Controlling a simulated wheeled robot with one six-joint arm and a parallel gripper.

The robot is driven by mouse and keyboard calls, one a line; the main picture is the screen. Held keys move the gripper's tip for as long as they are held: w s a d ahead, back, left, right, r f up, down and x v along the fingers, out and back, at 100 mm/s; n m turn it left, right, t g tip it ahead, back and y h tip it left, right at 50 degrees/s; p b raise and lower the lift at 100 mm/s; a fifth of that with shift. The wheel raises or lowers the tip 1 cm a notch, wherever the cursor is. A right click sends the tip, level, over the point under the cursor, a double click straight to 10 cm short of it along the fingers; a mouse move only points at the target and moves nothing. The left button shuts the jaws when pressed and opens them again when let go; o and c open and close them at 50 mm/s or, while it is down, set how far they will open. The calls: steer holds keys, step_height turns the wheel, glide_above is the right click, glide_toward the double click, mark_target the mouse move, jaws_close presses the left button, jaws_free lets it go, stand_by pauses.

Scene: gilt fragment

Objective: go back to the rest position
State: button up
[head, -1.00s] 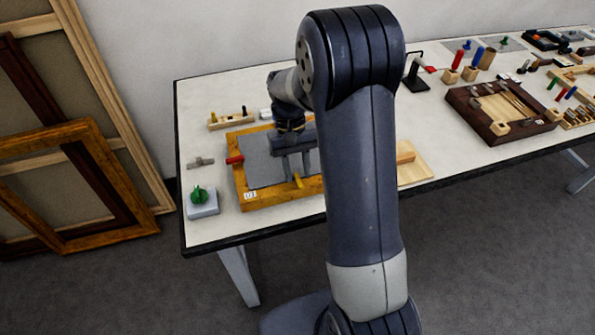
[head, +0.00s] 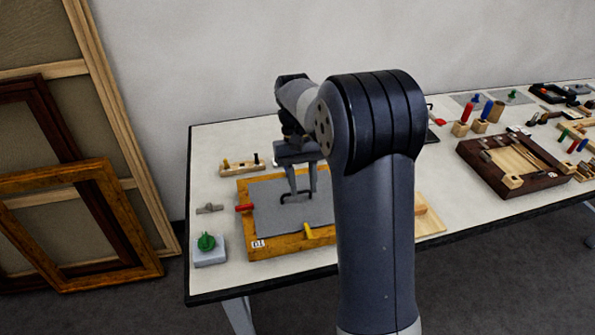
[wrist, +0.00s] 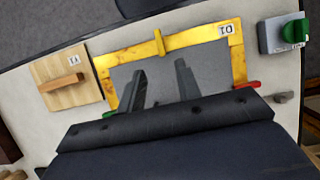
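My gripper (head: 302,190) is open and empty above the grey panel of the framed board marked D1 (head: 250,248). Its two fingers are apart in the wrist view (wrist: 161,76), with only grey panel seen between them. A dark handle shows on the panel near the fingertips in the head view; I cannot tell the exact gap. The board has a yellow tab (head: 308,231) at its front edge and a red tab (head: 244,208) at its left edge. A green tab shows in the wrist view, partly hidden by my gripper body.
A green knob on a grey block (head: 208,246) and a small grey piece (head: 209,208) lie left of the board. A wooden rack (head: 242,166) stands behind it. A light wooden board (wrist: 68,80) lies beside it. A dark tray (head: 515,163) is farther right. Frames lean at left.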

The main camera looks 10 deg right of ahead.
mark_target(309, 230)
steer(key=x, duration=1)
steer(key=shift+s+f+p, duration=0.25)
steer(key=shift+f+p, duration=0.1)
steer(key=shift+p, duration=0.05)
steer(key=v, duration=1.1)
steer(key=x, duration=1.1)
steer(key=shift+d, duration=0.1)
steer(key=m+y, duration=0.1)
steer(key=m, duration=0.1)
steer(key=m+b, duration=0.1)
steer(key=m, duration=0.2)
steer(key=shift+d+y, duration=0.2)
steer(key=shift+y, duration=0.2)
steer(key=m+t+y+b, duration=0.1)
steer(key=m, duration=0.3)
steer(key=shift+s+d, duration=0.1)
steer(key=shift+s, duration=0.05)
steer(key=shift+m, duration=0.3)
